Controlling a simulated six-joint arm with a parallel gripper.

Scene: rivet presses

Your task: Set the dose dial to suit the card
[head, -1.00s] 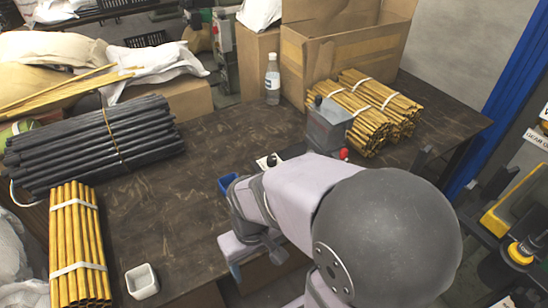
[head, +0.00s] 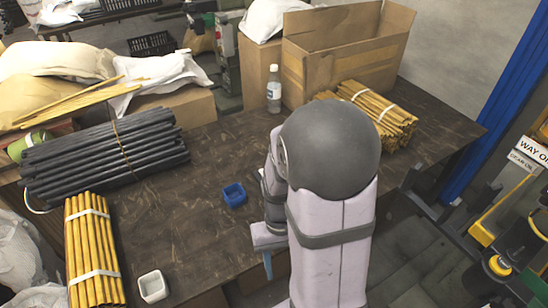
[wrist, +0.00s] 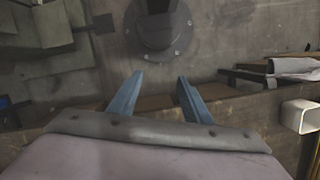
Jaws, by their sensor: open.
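The dose dial and the card cannot be made out in the head view; my arm covers the middle right of the table. Neither can be made out in the wrist view. My gripper (head: 267,264) is low at the table's front edge in the head view, with a blue finger pointing down. In the wrist view my gripper (wrist: 157,97) has its two blue fingers apart with nothing between them.
A blue tray (head: 234,195) and a white dish (head: 152,286) stand on the dark table (head: 190,225). Black rods (head: 70,165), yellow canes (head: 90,250) and more canes (head: 390,120) lie around. A bottle (head: 273,92) stands by a cardboard box (head: 330,62).

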